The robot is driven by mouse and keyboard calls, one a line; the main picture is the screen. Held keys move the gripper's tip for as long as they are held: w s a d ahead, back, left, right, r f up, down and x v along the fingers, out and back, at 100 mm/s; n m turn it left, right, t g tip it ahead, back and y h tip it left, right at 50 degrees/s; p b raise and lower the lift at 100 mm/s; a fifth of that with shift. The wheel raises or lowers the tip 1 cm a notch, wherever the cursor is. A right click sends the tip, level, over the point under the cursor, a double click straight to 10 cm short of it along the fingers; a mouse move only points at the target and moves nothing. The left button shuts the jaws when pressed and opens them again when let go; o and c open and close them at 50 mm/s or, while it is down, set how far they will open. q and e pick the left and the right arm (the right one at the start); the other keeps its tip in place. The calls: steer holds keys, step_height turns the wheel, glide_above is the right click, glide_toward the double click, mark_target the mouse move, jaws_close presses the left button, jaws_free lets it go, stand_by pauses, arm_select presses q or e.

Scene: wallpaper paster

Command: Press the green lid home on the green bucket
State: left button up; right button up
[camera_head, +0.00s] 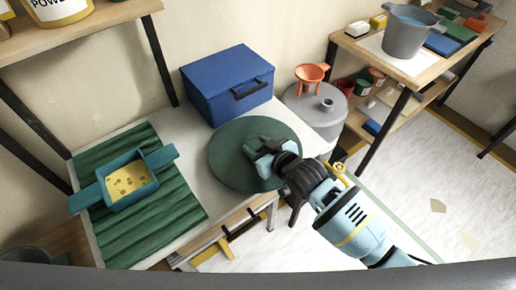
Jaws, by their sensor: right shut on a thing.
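The green lid (228,160) is a wide, dark green disc at the right end of the white table. My right gripper (262,152) comes in from the lower right and is shut on the lid's raised grip, near the disc's middle. I cannot make out the green bucket; anything under the lid is hidden by it. I cannot tell whether the lid sits on a rim or is held above one. My left gripper is not in view.
A blue box (222,92) stands close behind the lid. A teal tray with yellow contents (127,181) stands on the green ridged mat (150,232) at left. A grey drum (322,112) with an orange funnel (311,73) stands at right, near a shelf (436,70).

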steer(key=shift+s+a+r, duration=0.1)
steer(key=shift+s+r, duration=0.1)
steer(key=shift+r, duration=0.35)
steer(key=shift+s+r, duration=0.15)
steer(key=shift+r, duration=0.4)
steer(key=s+a+r, duration=0.1)
steer(key=s+a, duration=0.1)
steer(key=s, duration=1.3)
steer(key=shift+a+r, duration=0.2)
steer(key=shift+a, duration=0.1)
